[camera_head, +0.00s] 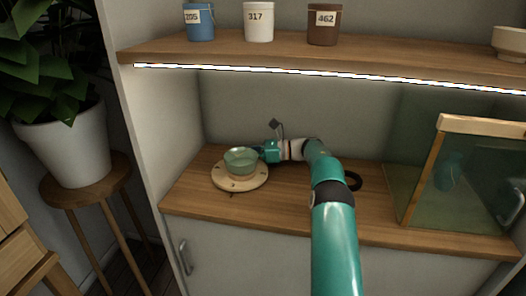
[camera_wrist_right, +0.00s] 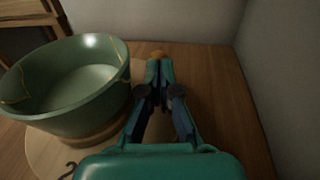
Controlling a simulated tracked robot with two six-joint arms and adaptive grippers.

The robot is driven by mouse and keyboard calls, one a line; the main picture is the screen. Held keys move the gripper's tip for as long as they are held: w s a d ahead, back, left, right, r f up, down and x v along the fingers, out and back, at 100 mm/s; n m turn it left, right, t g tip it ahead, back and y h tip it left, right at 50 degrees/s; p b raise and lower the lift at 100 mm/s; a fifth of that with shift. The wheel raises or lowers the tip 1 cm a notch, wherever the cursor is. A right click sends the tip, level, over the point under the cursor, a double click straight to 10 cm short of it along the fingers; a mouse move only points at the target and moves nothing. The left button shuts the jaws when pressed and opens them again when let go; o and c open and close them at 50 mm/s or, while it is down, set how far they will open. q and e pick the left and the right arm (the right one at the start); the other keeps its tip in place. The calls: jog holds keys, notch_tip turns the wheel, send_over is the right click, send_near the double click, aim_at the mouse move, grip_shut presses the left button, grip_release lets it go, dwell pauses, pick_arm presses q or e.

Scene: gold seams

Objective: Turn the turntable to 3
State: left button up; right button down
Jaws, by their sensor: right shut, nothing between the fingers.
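The turntable (camera_head: 256,181) is a pale round wooden disc with small dark marks near its rim, on the cabinet's wooden counter. A green bowl (camera_head: 241,160) stands upright on it; in the right wrist view the bowl (camera_wrist_right: 70,85) shows gold seams. One dark mark on the turntable (camera_wrist_right: 42,152) there looks like a 2; other marks are hidden or too small to read. My right gripper (camera_head: 264,153) is beside the bowl, at its right.
A glass tank (camera_head: 465,185) with a wooden top edge stands at the counter's right. A black ring (camera_head: 354,181) lies behind my right arm. The shelf above holds blue (camera_head: 200,24), white (camera_head: 259,24) and brown (camera_head: 324,27) pots. A potted plant (camera_head: 65,145) stands at left.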

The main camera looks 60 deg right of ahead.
jog(key=p+v, duration=0.2)
jog(key=v, duration=0.9)
jog(key=shift+s+d+r+p, duration=0.15)
jog(key=shift+s+r+p, duration=0.2)
jog(key=shift+p, duration=0.4)
jog(key=shift+s+d+f+p, duration=0.3)
jog(key=shift+s+d+p, duration=0.05)
jog(key=shift+s+p, duration=0.45)
